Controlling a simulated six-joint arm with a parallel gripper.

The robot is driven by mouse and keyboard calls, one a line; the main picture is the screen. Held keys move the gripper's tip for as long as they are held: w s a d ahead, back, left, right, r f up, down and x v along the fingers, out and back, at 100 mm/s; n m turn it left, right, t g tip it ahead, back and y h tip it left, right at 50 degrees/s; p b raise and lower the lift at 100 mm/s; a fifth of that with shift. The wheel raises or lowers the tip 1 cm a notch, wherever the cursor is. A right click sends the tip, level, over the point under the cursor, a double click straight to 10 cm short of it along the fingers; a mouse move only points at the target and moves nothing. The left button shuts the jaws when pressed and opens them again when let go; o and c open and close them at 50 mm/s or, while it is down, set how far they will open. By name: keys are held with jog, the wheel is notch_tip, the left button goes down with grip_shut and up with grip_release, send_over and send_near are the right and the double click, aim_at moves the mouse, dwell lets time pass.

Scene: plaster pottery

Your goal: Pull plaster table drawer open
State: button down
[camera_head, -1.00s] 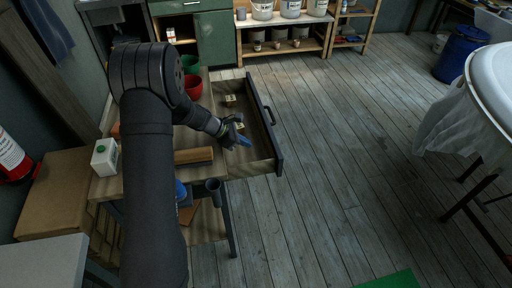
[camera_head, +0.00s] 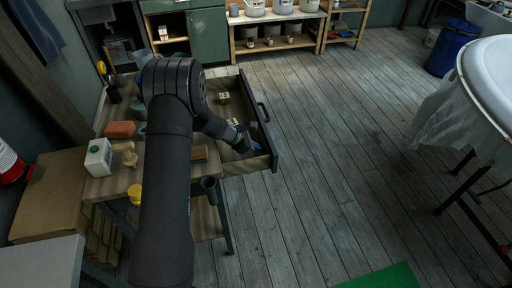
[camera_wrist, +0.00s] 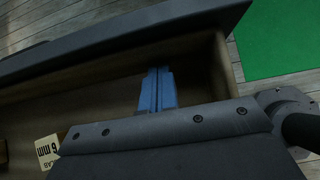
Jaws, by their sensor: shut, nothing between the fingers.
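The plaster table drawer (camera_head: 232,159) stands pulled out from the right side of the wooden table, its dark front panel (camera_head: 270,150) facing right. A dark bar handle (camera_head: 264,111) is on the front's outer face. My gripper (camera_head: 256,147) is inside the drawer, near the front panel and the near corner. Its blue fingers (camera_wrist: 158,90) are shut together with nothing between them. In the wrist view the fingertips lie close to the inner face of the front panel (camera_wrist: 120,35); I cannot tell whether they touch. The handle is not clearly visible there.
Wooden floor (camera_head: 330,170) to the right is clear up to the white basin (camera_head: 492,75).

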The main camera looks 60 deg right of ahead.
aim_at(265, 144)
jog(key=s+d, duration=0.3)
dwell(0.4)
jog(key=v, duration=1)
jog(key=shift+s+d, duration=0.1)
jog(key=x, duration=0.9)
jog(key=shift+s+d+f, duration=0.1)
jog(key=shift+s+f, duration=0.1)
jog(key=shift+f, duration=0.15)
jog(key=shift+w+a, duration=0.8)
jog(key=shift+w, duration=0.15)
jog(key=shift+w+a, duration=0.6)
jog(key=shift+a, duration=0.05)
